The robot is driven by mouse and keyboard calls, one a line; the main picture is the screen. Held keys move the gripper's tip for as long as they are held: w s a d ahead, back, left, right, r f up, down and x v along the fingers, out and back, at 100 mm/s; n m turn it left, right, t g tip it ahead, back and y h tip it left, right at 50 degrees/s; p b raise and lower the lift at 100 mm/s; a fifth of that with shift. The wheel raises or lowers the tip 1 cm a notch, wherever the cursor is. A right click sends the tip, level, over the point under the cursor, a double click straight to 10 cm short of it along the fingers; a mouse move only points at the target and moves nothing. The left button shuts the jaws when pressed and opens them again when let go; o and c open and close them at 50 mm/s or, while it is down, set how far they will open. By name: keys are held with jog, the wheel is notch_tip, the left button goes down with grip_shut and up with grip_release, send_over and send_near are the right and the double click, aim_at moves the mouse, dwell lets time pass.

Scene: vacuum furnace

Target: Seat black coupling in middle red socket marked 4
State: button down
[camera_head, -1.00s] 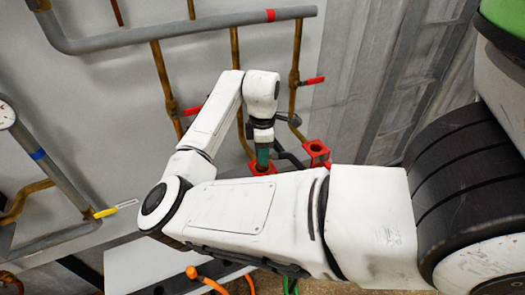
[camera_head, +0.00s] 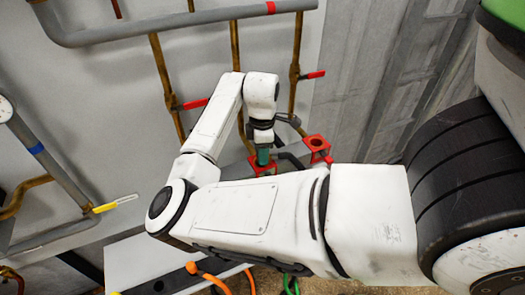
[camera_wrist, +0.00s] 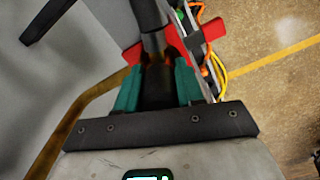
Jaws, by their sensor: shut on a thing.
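My gripper (camera_head: 263,155) points down at a red socket (camera_head: 262,170) on the bench by the wall. In the wrist view its green fingers (camera_wrist: 158,88) are shut on the black coupling (camera_wrist: 157,78), with a dark hose or stem (camera_wrist: 146,16) running on from it. The coupling is hidden in the head view.
Another red socket (camera_head: 317,146) with an open round hole stands to the right and behind. Brass pipes (camera_head: 168,90) with red-handled valves (camera_head: 193,104) run close behind my arm. Orange and green hoses (camera_head: 290,282) hang below the white bench (camera_head: 140,262).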

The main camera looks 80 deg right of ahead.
jog(key=shift+f, duration=0.25)
dwell(0.4)
jog(key=c, duration=0.6)
grip_release()
notch_tip(320, 180, up, 11)
jog(key=shift+f, duration=0.15)
dwell(0.5)
